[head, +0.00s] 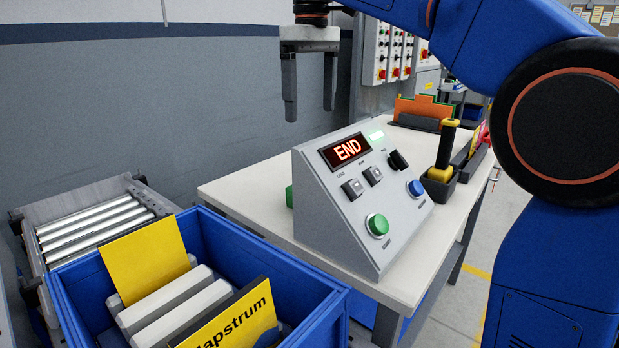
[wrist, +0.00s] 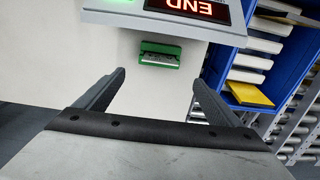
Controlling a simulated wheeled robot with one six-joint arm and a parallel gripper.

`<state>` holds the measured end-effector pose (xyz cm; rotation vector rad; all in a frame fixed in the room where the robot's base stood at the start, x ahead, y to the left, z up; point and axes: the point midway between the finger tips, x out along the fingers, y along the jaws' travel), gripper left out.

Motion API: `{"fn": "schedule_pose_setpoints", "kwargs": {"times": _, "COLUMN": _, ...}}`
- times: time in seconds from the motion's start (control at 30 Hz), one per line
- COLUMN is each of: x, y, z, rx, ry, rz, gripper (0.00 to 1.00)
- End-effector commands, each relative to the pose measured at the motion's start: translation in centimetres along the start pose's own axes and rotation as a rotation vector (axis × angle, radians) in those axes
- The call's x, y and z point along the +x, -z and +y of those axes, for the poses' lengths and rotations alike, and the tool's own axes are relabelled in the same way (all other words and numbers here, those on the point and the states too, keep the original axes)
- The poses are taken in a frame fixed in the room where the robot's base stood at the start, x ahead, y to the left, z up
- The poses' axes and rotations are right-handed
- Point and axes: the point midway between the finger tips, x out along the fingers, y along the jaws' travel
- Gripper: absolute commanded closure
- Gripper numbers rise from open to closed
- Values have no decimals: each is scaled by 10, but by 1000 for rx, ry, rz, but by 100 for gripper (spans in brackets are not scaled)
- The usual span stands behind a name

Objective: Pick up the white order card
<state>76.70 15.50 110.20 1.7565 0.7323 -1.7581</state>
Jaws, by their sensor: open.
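My gripper (head: 309,97) is open and empty, pointing down above and behind the control console (head: 350,205). In the wrist view, its two fingers (wrist: 158,78) are apart, with pale table top between them. A small green holder (wrist: 160,54) lies just beyond the fingertips, by the console's back; its green edge also shows left of the console in the head view (head: 290,196). A pale strip shows in the holder, but I cannot tell whether it is the white order card. No white card stands out clearly in either view.
The console reads END and sits on a pale table (head: 245,190). A blue crate (head: 322,292) with yellow cards and grey bars stands at front left, beside a roller conveyor (head: 95,222). A black and yellow tool (head: 443,150) stands right of the console.

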Motion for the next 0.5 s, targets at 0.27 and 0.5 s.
{"fn": "schedule_pose_setpoints", "kwargs": {"times": 0.27, "x": 48, "y": -1, "z": 0, "rx": 0, "ry": 1, "rz": -2, "gripper": 12}}
{"fn": "schedule_pose_setpoints", "kwargs": {"times": 0.5, "x": 69, "y": 0, "z": 0, "rx": 0, "ry": 0, "rz": 0, "gripper": 12}}
